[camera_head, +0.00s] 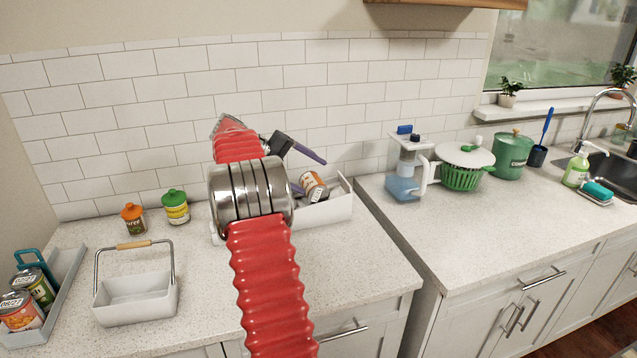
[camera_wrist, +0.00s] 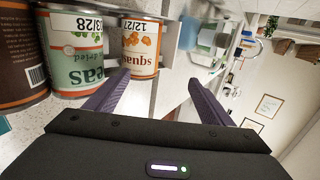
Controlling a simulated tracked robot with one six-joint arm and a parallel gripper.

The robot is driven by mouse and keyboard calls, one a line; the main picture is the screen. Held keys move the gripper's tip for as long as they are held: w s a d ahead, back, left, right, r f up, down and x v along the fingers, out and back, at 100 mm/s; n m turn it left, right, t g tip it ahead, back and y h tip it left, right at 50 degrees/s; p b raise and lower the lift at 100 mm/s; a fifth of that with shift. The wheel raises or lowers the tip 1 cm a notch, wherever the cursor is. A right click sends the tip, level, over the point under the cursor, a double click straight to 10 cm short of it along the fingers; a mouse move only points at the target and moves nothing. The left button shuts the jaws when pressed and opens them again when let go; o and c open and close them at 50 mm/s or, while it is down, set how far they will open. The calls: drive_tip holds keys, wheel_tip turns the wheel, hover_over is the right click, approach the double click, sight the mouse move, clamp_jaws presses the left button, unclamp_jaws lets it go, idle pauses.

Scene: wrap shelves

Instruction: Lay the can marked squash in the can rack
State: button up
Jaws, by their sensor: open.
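The squash can (camera_wrist: 141,47) has an orange-and-white label and stands at the end of a row of cans in the wrist view. An orange-pictured can, seemingly the same one, shows in the white bin (camera_head: 335,211) in the head view (camera_head: 314,187). My gripper (camera_wrist: 158,79) is open and empty, its purple fingers apart just short of the squash can.
A green peas can (camera_wrist: 76,50) and a brown can (camera_wrist: 20,55) stand beside the squash can. A white handled basket (camera_head: 135,300), an orange-lidded jar (camera_head: 133,218) and a green-lidded jar (camera_head: 175,207) are on the left counter.

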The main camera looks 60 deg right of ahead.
drive_tip(key=shift+v, duration=2.35)
drive_tip(key=shift+s+d+r, duration=0.1)
drive_tip(key=shift+r, duration=0.05)
